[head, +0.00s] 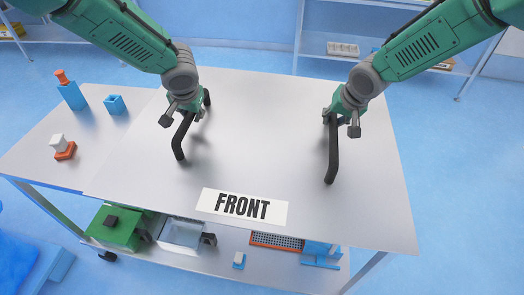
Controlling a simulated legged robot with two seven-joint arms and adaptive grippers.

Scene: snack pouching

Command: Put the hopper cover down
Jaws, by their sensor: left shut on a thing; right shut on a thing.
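The hopper cover (262,135) is a broad, flat grey plate with a white "FRONT" label (243,207) along its near edge. Two black bar handles stand on it, a left handle (180,145) and a right handle (333,165). My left gripper (187,112) is shut on the left handle near its far end. My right gripper (343,116) is shut on the right handle near its far end. The cover lies over the right part of the work surface. I cannot tell whether it touches what is under it.
On the grey tabletop (110,145) at left stand a blue container with an orange top (72,95), a small blue box (115,105) and a white-and-orange piece (64,149). A green unit (115,228) sits on the lower shelf. Free tabletop lies between these and the cover.

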